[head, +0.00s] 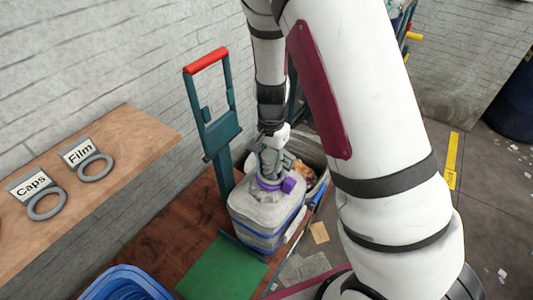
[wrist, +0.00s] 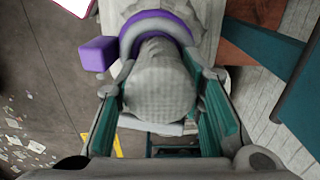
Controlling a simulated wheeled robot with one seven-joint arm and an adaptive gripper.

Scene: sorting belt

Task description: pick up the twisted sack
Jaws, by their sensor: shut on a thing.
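The twisted sack (head: 262,213) is a pale grey bag with a purple-blue stripe low on its side and a purple ring with a square tag around its neck. My gripper (head: 272,163) comes down on it from above. In the wrist view my gripper (wrist: 160,82) has its teal-padded fingers on both sides of the sack's gathered grey top (wrist: 160,88), shut on it just above the purple ring (wrist: 158,24). The sack looks upright. Its underside is hidden, so I cannot tell whether it touches the surface below.
A bin with mixed scraps (head: 308,163) stands right behind the sack. A teal post with a red handle (head: 206,62) rises to the left. A green panel (head: 220,268) and a blue basket (head: 128,284) are in front. A wooden shelf with label rings (head: 120,150) is at left.

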